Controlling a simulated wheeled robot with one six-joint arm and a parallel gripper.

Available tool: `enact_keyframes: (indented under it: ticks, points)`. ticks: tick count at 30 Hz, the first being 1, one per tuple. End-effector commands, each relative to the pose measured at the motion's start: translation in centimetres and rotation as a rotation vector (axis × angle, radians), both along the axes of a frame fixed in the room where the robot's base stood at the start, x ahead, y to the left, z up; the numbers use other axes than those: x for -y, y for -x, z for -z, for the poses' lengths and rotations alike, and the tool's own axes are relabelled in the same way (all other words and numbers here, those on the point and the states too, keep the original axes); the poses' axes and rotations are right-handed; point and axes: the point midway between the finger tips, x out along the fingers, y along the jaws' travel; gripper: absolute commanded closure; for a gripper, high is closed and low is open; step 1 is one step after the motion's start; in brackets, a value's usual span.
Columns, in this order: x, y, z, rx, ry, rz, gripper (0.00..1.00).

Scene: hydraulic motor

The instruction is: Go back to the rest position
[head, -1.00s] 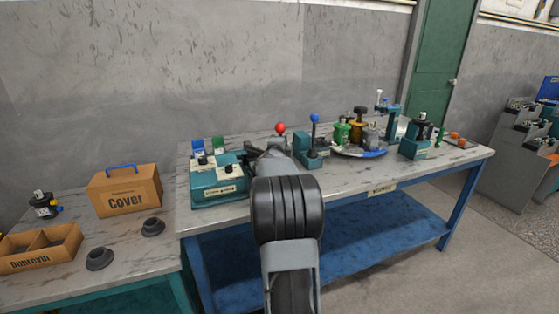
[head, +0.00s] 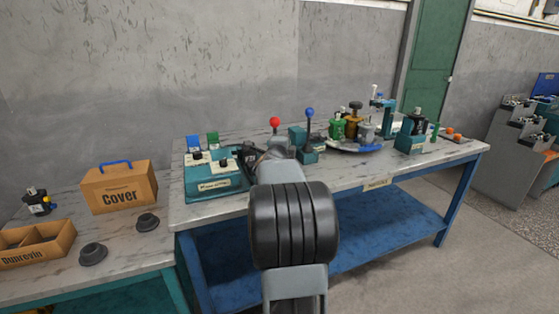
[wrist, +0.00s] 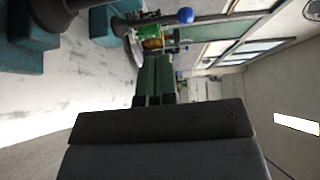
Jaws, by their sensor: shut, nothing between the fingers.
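My gripper (wrist: 154,100) shows in the wrist view with its two dark fingertips together and nothing between them. In the head view my arm reaches over the front edge of the workbench (head: 410,167), and its black joint hides most of the gripper. The gripper is near the teal stations with the red-knob lever (head: 275,123) and the blue-knob lever (head: 309,113). The wrist view is turned sideways and shows the blue knob (wrist: 186,15) beyond the fingers, apart from them.
A round tray (head: 345,147) with green, brass and grey parts stands right of the levers. A teal control box (head: 215,184) is to the left. The Cover box (head: 118,187) and an open divided box (head: 35,245) sit on the left table.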

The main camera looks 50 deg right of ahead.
Motion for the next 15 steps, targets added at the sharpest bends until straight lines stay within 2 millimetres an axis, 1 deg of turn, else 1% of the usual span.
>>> enact_keyframes:
  ticks: [1, 3, 6, 10, 15]
  points:
    - [-1.3, 0.2, -0.2, 0.001, 0.001, -0.008, 1.00]
    - [-2.8, 0.7, -0.2, 0.001, 0.001, -0.014, 1.00]
    - [-4.4, 1.4, -0.2, 0.001, 0.000, -0.017, 1.00]
    - [-5.9, 2.3, -0.1, -0.001, 0.000, -0.017, 1.00]
    - [-6.8, 3.0, -0.1, 0.000, 0.000, -0.013, 1.00]
